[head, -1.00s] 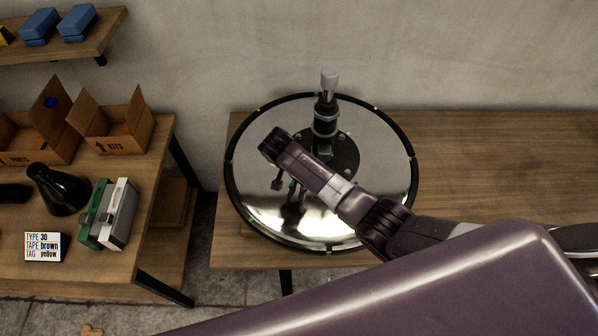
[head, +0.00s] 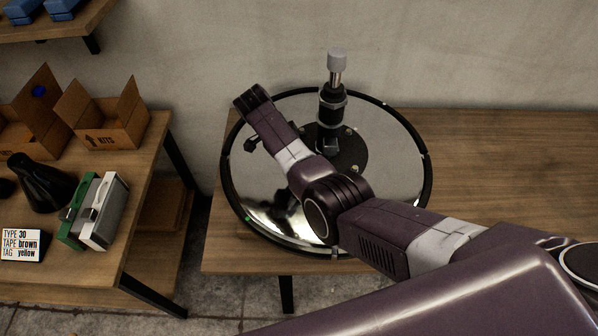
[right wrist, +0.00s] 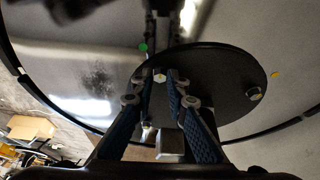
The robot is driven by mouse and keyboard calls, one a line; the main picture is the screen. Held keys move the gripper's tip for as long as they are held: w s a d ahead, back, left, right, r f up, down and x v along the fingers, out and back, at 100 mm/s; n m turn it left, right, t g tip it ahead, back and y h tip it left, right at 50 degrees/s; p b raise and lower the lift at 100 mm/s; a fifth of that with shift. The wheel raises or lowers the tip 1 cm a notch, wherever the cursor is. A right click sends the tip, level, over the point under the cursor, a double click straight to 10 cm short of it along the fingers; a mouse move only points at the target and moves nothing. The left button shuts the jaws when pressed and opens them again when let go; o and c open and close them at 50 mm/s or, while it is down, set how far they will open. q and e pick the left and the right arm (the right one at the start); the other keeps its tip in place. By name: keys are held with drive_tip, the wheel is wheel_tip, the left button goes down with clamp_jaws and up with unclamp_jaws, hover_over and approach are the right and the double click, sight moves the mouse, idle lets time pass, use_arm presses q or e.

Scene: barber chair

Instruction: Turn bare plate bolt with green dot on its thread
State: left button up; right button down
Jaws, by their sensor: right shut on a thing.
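The bare plate (right wrist: 215,70) is a dark round disc at the column's foot on a mirror-like round base; in the head view it also shows (head: 348,158). In the right wrist view a pale hex bolt (right wrist: 160,76) sits at the plate's edge, with a green dot (right wrist: 143,47) on the base just beyond it. My right gripper (right wrist: 161,82) has its two fingertips on either side of this bolt, shut on it. Whether its thread bears a green dot is hidden. My left gripper is not in view.
Another bolt (right wrist: 254,93) stands on the plate, with a yellow dot (right wrist: 275,74) near it. The column (head: 333,105) rises from the plate. The base's black rim (head: 428,170) rests on a wooden table (head: 510,150), clear at right. Open boxes (head: 105,125) stand at left.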

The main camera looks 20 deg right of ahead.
drive_tip(key=shift+w+d+m+g+b, duration=0.15)
drive_tip(key=shift+m+g+b, duration=0.25)
drive_tip(key=shift+m+b, duration=0.85)
drive_tip(key=shift+r, duration=0.1)
drive_tip(key=c, duration=1.9)
unclamp_jaws()
drive_tip(key=v, duration=1.2)
drive_tip(key=shift+d, duration=0.15)
